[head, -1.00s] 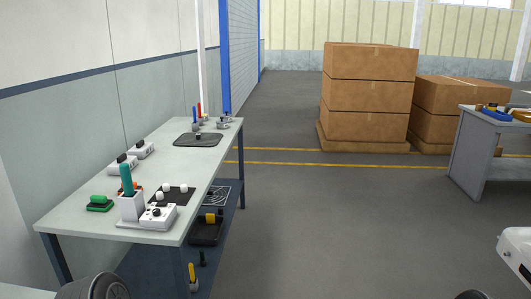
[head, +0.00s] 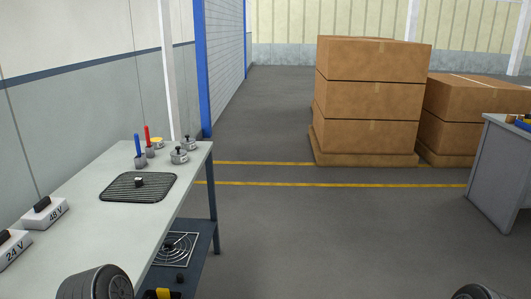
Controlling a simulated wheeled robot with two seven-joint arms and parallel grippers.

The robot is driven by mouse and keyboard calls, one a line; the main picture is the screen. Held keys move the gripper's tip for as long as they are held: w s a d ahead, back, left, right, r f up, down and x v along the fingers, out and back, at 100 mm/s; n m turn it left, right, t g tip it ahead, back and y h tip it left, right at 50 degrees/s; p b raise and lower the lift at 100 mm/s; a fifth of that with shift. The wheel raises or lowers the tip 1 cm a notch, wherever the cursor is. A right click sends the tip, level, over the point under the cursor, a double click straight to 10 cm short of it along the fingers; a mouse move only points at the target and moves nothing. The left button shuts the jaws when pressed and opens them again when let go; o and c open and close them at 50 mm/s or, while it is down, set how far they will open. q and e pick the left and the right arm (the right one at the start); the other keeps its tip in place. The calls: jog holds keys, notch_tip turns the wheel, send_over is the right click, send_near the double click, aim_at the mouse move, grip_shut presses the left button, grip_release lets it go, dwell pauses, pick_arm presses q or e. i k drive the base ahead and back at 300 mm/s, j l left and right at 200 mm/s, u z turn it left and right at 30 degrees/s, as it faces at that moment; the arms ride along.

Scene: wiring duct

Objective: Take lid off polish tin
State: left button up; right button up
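Two small grey round lidded containers with black knobs stand at the far right corner of the workbench (head: 95,225), a nearer one (head: 179,157) and a farther one (head: 190,144). Both look covered. A low round yellow-topped thing (head: 157,142) sits just left of them. I cannot tell which of these is the polish tin. Neither gripper is in view. Only dark rounded parts of my arms show at the bottom edge, well away from these containers.
A black ribbed mat (head: 118,188) with a small dark-and-white piece lies mid-bench. Blue-handled (head: 138,146) and red-handled (head: 147,136) tools stand behind it. Boxes marked 48 V (head: 45,213) and 24 V (head: 12,247) are nearer. Cartons (head: 368,95) stand beyond open floor.

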aim_at(178, 152)
jog(key=i, duration=0.85)
jog(key=i+l+u, duration=0.15)
jog(key=i, duration=0.7)
jog(key=i+l, duration=0.1)
jog(key=i, duration=0.75)
jog(key=i+u, duration=0.25)
jog(key=i, duration=0.15)
jog(key=i+l+u, duration=0.25)
jog(key=i, duration=0.15)
